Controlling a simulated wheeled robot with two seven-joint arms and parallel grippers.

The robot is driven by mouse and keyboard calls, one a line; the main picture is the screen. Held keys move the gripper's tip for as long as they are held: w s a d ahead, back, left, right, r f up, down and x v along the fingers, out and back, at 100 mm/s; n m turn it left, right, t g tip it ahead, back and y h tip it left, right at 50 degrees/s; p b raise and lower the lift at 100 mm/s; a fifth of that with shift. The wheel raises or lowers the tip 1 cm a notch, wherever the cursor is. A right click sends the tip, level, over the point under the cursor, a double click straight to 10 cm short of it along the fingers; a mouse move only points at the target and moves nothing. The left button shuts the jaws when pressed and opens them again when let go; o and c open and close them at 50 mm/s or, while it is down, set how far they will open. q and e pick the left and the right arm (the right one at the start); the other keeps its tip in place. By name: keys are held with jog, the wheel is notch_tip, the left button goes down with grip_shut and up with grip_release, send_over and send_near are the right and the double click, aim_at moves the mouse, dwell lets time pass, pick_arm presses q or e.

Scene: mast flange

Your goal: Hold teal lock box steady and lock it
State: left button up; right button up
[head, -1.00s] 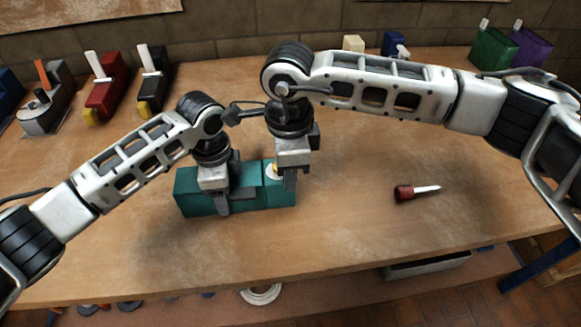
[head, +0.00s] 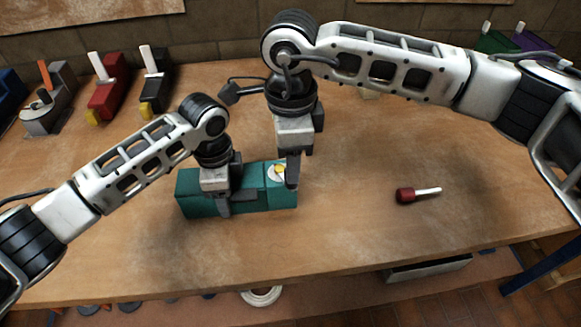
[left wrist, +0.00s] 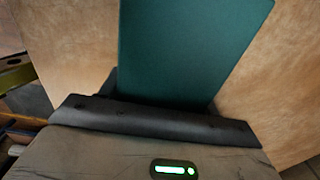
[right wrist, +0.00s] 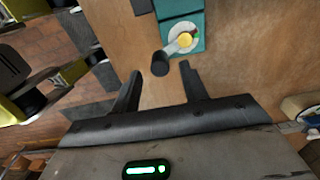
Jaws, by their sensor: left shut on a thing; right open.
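The teal lock box (head: 189,193) lies on the workbench in the head view. My left gripper (head: 226,200) is shut across its middle; the left wrist view shows the teal surface (left wrist: 185,50) between the jaws. On the box's right end is a white dial (head: 272,174) with a yellow centre. My right gripper (head: 292,183) is open and empty at the dial end. In the right wrist view the peg appears just beyond its spread fingers.
A red-handled tool (head: 406,195) with a white shaft lies on the workbench (head: 350,225) to the right. Red (head: 109,97) and black (head: 155,92) boxes with white levers stand at the back left. The bench between box and tool is clear.

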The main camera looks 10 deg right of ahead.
notch_tip(320, 180, up, 8)
dwell(0.5)
jog(key=s+d+f+m+g+y, duration=0.1)
jog(key=s+f+m+g+y, duration=0.55)
jog(key=m, duration=0.55)
jog(key=w+d+f+m+t+y, duration=0.35)
jog(key=m+y, duration=0.25)
jog(key=m, duration=0.6)
jog(key=w+d+f+m+t+y, duration=0.25)
jog(key=d+m+y, duration=0.3)
jog(key=m, duration=0.65)
jog(key=a, duration=1.1)
jog(key=shift+w+a+t, duration=0.25)
jog(key=shift+a+t, duration=0.1)
jog(key=shift+t, duration=0.1)
jog(key=shift+r, duration=0.1)
